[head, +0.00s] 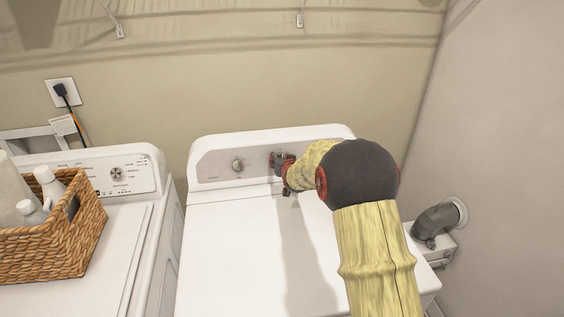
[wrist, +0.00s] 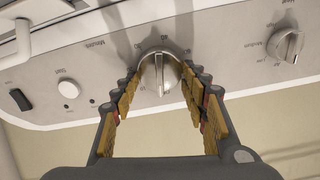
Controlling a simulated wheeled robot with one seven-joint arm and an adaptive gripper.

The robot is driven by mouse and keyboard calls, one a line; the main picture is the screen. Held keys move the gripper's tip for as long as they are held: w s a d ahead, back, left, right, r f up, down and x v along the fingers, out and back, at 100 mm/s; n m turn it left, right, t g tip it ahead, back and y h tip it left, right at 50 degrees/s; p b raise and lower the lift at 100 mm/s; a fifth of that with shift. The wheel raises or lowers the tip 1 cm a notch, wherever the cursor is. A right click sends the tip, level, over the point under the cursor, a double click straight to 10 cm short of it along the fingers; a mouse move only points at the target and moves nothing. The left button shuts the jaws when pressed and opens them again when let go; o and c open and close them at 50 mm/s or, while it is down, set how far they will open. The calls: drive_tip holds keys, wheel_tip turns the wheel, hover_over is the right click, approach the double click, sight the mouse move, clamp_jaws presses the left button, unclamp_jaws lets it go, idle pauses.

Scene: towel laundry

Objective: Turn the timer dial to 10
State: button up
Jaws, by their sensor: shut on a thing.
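The timer dial (wrist: 158,66) is a round silver knob with a raised grip bar, in the middle of the wrist view. In the head view my gripper (head: 282,165) is at the white control panel (head: 213,171) of the right machine and covers the dial.
Another silver knob (head: 238,165) sits left of my gripper, also in the wrist view (wrist: 288,43). A small knob (wrist: 68,88) and a dark switch (wrist: 20,99) are on the panel. A wicker basket (head: 50,247) with bottles stands on the left machine. The right machine's top (head: 230,240) is clear.

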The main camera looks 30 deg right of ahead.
drive_tip(key=m+b, duration=0.1)
drive_tip(key=m, duration=0.3)
drive_tip(key=shift+d+f+b, duration=0.1)
drive_tip(key=shift+f+b, duration=0.05)
drive_tip(key=shift+b, duration=0.15)
drive_tip(key=shift+s+d+m+b, duration=0.1)
drive_tip(key=shift+m+b, duration=0.7)
drive_tip(key=shift+m, duration=1.1)
drive_tip(key=o, duration=1.1)
drive_tip(key=shift+s, duration=0.1)
drive_tip(key=v, duration=1.1)
drive_tip(key=shift+s+a+r, duration=0.25)
drive_tip(key=shift+a, duration=0.05)
